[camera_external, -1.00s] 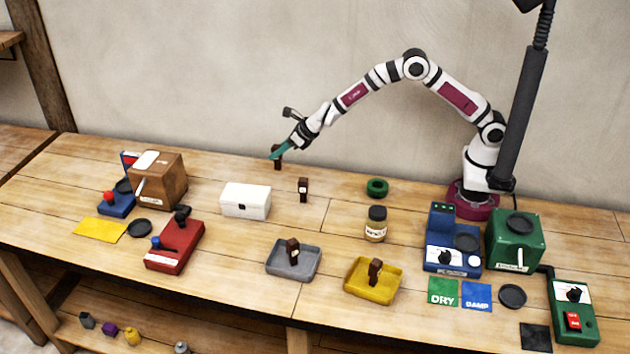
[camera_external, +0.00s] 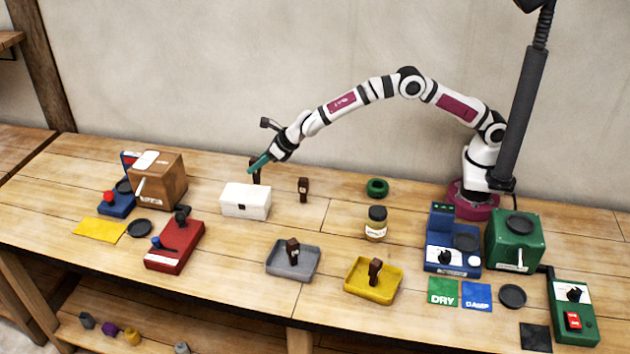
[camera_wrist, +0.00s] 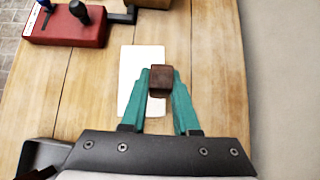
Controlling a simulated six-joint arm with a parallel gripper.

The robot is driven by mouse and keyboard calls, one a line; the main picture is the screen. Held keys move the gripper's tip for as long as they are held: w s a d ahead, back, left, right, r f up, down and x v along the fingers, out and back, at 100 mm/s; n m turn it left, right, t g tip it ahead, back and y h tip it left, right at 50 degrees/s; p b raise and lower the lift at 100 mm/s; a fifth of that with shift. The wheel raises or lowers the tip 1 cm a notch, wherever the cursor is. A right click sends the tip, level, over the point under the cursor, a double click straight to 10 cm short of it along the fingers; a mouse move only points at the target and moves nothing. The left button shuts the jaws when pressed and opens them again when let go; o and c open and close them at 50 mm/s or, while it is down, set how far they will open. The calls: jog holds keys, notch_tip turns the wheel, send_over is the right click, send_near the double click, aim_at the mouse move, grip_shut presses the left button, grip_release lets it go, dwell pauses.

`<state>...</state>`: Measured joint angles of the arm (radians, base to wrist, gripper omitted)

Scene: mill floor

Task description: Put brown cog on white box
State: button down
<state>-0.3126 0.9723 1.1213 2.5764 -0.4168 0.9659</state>
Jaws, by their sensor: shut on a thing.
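The brown cog (camera_external: 256,175) looks like a small dark brown upright block. My gripper (camera_external: 260,163), with teal fingers, is shut on it and holds it in the air by the back of the white box. In the wrist view the cog (camera_wrist: 161,82) sits between the two fingertips and covers part of the white box (camera_wrist: 131,78). The white box (camera_external: 245,205) stands shut on the table, with a flat lid. The cog appears above and slightly behind the lid, apart from it; the exact gap is hard to tell.
Similar dark brown pieces stand on the table (camera_external: 303,189), in the grey tray (camera_external: 275,272) and in the yellow tray (camera_external: 358,291). A brown wooden box (camera_external: 170,183) and a red device (camera_external: 172,256) stand left of the white box. A jar (camera_external: 376,225) is to the right.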

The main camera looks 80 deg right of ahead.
jog(key=shift+f, duration=0.85)
jog(key=shift+f, duration=0.1)
jog(key=c, duration=0.7)
grip_release()
jog(key=shift+o, duration=0.2)
